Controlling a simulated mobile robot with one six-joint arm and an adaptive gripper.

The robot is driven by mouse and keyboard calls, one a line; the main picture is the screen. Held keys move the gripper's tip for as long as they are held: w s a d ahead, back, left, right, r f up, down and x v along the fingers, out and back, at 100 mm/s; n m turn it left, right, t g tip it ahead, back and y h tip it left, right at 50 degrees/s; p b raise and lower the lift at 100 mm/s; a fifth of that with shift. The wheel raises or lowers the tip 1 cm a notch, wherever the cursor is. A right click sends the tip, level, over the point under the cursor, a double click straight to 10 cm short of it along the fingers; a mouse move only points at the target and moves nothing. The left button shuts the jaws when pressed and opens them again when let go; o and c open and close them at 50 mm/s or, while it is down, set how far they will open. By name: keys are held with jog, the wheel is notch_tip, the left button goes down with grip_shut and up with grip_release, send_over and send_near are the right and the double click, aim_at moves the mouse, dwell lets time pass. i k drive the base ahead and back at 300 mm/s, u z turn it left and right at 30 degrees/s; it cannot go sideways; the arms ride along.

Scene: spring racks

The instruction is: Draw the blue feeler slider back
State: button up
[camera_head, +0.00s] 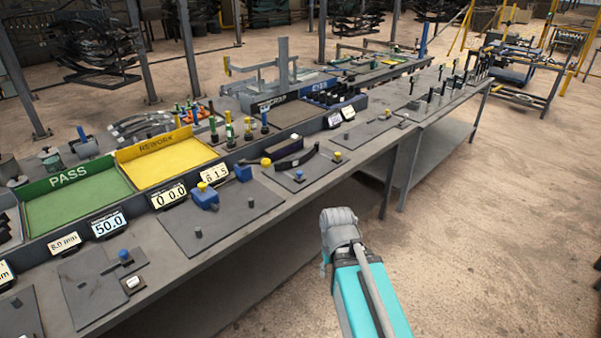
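Several blue parts are on the bench, and I cannot tell for sure which is the feeler slider. A blue block with a yellow knob (204,197) stands on a dark plate below the display reading "0 0.0", with a second blue block (243,173) to its right. A small blue knob (124,255) sits on a grey bar at the front left. Another blue knob (299,175) stands on a plate further right. My teal arm with its grey joint rises at lower centre right, in front of the bench and apart from these parts. My gripper's fingers do not show.
A green PASS tray (77,208) and a yellow REWORK tray (172,161) lie behind the plates. Small displays (108,222) stand along the bench. Upright pegs (246,128) stand behind. The floor (480,220) right of the bench is clear.

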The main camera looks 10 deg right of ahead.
aim_at(299, 179)
jog(key=i, duration=1)
